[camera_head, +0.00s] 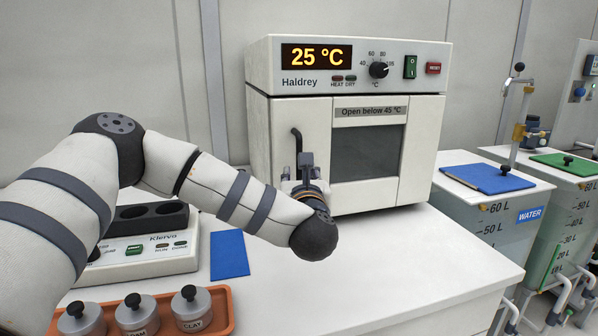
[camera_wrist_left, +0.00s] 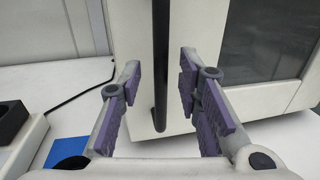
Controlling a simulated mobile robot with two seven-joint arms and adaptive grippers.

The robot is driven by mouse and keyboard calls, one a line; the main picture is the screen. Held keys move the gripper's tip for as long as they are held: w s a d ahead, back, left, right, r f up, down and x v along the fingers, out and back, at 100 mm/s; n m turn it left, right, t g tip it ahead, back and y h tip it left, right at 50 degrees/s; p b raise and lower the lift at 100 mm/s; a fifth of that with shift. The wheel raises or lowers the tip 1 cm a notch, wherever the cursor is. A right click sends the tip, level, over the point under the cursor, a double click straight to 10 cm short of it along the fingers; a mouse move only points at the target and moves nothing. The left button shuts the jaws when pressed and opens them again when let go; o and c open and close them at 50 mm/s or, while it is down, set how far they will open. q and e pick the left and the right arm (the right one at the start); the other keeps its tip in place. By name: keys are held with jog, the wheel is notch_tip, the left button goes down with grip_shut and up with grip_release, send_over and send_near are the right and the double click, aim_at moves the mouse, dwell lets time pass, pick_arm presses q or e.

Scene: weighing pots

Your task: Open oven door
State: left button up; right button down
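The oven (camera_head: 350,115) is a white box on the bench, with a display reading 25 °C and a label "Open below 45 °C". Its door (camera_head: 317,128) looks shut and has a dark window (camera_head: 367,152). A dark vertical handle (camera_head: 297,142) is on the left part of the door. My left gripper (camera_head: 306,165) is in front of the door by the handle's lower part. In the left wrist view the gripper (camera_wrist_left: 160,95) is open, with the handle (camera_wrist_left: 160,60) standing between its purple-padded fingers, apart from both. My right gripper is not in view.
An orange tray (camera_head: 222,300) with several lidded pots is in front. A blue mat (camera_head: 229,254) lies beside them. The bench right of my arm is clear. Water tanks (camera_head: 500,215) stand at right.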

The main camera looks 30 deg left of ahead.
pick_arm(q)
jog(key=shift+x, duration=1.05)
grip_shut()
jog(key=shift+d+f, duration=0.1)
jog(key=shift+d, duration=0.05)
